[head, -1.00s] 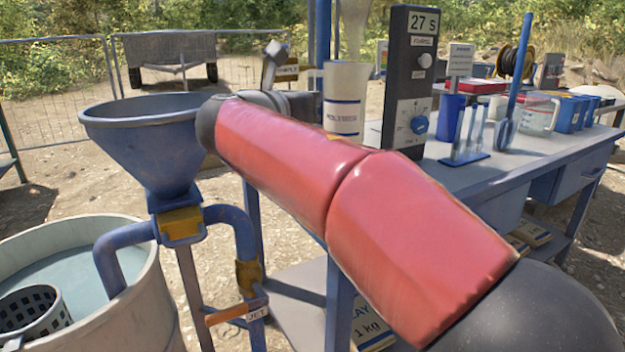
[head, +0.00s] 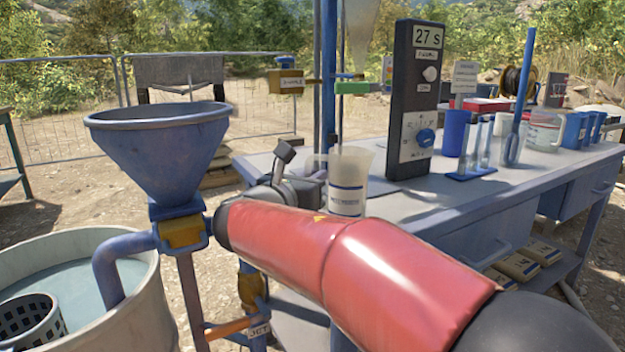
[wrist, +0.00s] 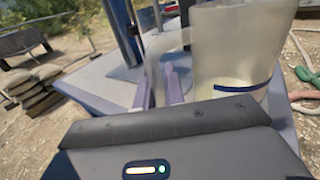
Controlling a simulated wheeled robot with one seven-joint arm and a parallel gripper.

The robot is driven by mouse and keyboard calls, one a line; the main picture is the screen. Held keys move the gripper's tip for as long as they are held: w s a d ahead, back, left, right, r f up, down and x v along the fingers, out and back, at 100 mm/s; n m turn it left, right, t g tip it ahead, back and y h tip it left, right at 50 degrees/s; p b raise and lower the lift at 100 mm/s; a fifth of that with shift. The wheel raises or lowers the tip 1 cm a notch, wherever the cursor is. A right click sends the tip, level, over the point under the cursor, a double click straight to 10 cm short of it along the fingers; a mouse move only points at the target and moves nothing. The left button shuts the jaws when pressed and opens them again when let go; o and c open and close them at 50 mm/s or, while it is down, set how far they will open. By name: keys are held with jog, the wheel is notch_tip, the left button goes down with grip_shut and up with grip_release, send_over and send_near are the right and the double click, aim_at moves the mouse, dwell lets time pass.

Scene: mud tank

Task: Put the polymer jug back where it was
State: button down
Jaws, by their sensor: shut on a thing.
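The polymer jug (head: 348,182) is a translucent pale jug with a white, blue-edged label. It stands upright at the table's near left end in the head view. My red arm partly hides its base, so I cannot tell whether it touches the tabletop. In the wrist view the jug (wrist: 238,45) fills the upper right, with pale contents low inside. My gripper (wrist: 160,88) is shut on the jug's handle, left of its body. In the head view my wrist is left of the jug, and the fingertips are hard to make out.
The blue table (head: 420,200) has clear top around the jug. A dark control box (head: 412,100) stands behind right. A blue rack (head: 475,172) and a blue cup (head: 455,132) are farther right. A blue funnel (head: 160,160) rises at left above a round tank (head: 140,300).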

jog(key=c, duration=1.5)
grip_release()
jog(key=shift+f, duration=0.1)
jog(key=shift+s+a, duration=0.1)
jog(key=v, duration=1.2)
